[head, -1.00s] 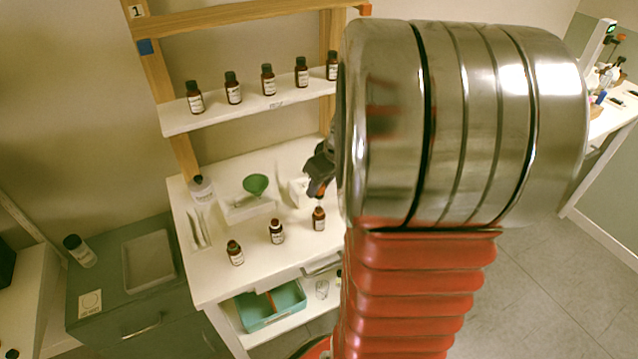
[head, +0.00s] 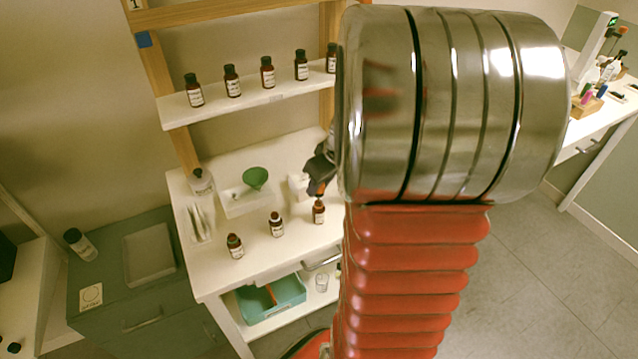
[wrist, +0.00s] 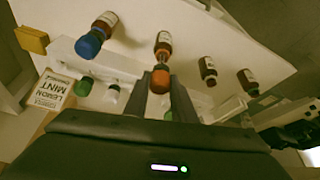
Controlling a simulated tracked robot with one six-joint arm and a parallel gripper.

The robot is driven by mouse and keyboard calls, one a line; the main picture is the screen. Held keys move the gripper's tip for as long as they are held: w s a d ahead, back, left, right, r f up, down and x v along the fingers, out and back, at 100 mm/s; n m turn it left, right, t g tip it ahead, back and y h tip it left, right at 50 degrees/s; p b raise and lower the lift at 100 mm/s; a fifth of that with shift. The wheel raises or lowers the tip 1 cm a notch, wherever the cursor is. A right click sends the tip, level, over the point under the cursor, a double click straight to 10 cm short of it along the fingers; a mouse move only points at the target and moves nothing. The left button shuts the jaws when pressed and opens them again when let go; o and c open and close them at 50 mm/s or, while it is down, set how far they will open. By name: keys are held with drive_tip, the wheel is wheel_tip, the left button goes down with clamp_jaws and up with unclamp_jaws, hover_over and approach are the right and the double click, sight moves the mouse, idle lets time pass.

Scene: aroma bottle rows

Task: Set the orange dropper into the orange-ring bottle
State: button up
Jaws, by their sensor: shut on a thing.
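My gripper (wrist: 162,95) is shut on the orange dropper (wrist: 160,78), whose orange bulb sits between the two fingers in the wrist view. The orange-ring bottle (wrist: 163,46) is brown with a white label and lies straight beyond the dropper in line with it. I cannot tell whether the dropper's tip is inside the bottle's neck. In the head view my gripper (head: 320,172) is just above this bottle (head: 318,213), the rightmost of the front row on the white table. My arm covers the area right of the gripper.
Two brown bottles (head: 276,224) (head: 235,246) stand left on the table (head: 265,265). A bottle with a blue top (wrist: 91,43) is nearby in the wrist view. A green funnel (head: 255,178) sits behind. A shelf (head: 215,108) holds several bottles. A teal bin (head: 285,297) is below.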

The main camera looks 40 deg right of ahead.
drive_tip(key=shift+f, duration=1.4)
drive_tip(key=o, duration=0.7)
drive_tip(key=shift+r, duration=0.15)
drive_tip(key=shift+r, duration=3.35)
drive_tip(key=shift+a, duration=0.1)
